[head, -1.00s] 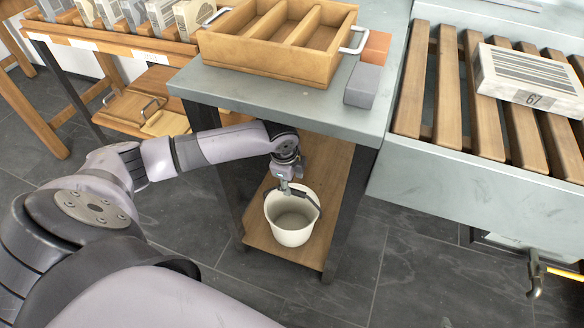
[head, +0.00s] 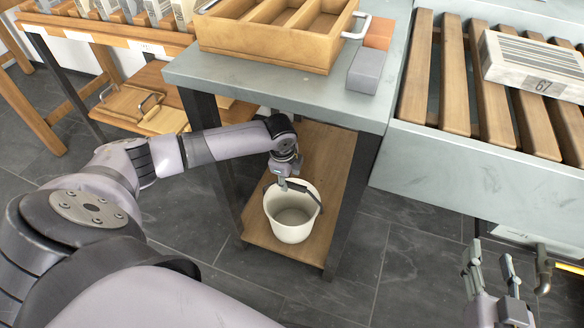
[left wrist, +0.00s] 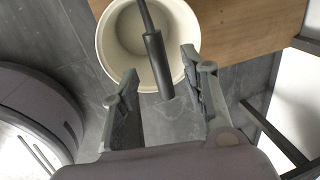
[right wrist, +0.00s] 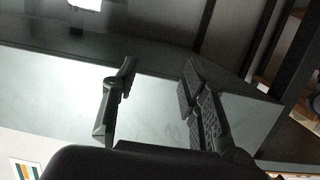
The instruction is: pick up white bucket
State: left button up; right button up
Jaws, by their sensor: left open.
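The white bucket (head: 290,234) stands upright on the wooden lower shelf of the grey-topped table in the head view. Its inside (left wrist: 125,35) looks empty in the left wrist view. A dark handle with a black grip (left wrist: 158,65) crosses the bucket's mouth. My left gripper (head: 284,182) is over the bucket's far rim, pointing down. In the left wrist view its fingers (left wrist: 160,92) are apart, with the black grip showing between them; I cannot tell whether they touch it. My right gripper (head: 490,262) is open and empty at the lower right, and its spread fingers (right wrist: 155,85) show in the right wrist view.
The wooden shelf (head: 328,160) lies between dark table legs, under the grey tabletop (head: 270,88). A wooden tray (head: 270,50) and a grey block (head: 367,70) sit on top. A slatted table (head: 470,165) stands right, with a pipe below. Dark floor is clear in front.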

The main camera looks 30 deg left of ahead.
aim_at(289, 184)
pick_arm(q)
jog(key=f+b, duration=0.1)
jog(key=f, duration=0.1)
jog(key=shift+w+f+b, duration=0.2)
jog(key=shift+f+b, duration=0.2)
jog(key=shift+w+f+b, duration=0.25)
jog(key=shift+f+b, duration=0.3)
jog(key=shift+f, duration=0.55)
pick_arm(e)
notch_tip(289, 184, up, 12)
jog(key=a+t+y, duration=0.1)
jog(key=t+y, duration=0.1)
jog(key=t, duration=0.5)
jog(key=shift+s+a+r+t+y, duration=0.25)
jog(key=shift+s+a+t+y, duration=0.05)
jog(key=shift+s+t+y, duration=0.15)
pick_arm(q)
jog(key=shift+c, duration=0.5)
grip_shut()
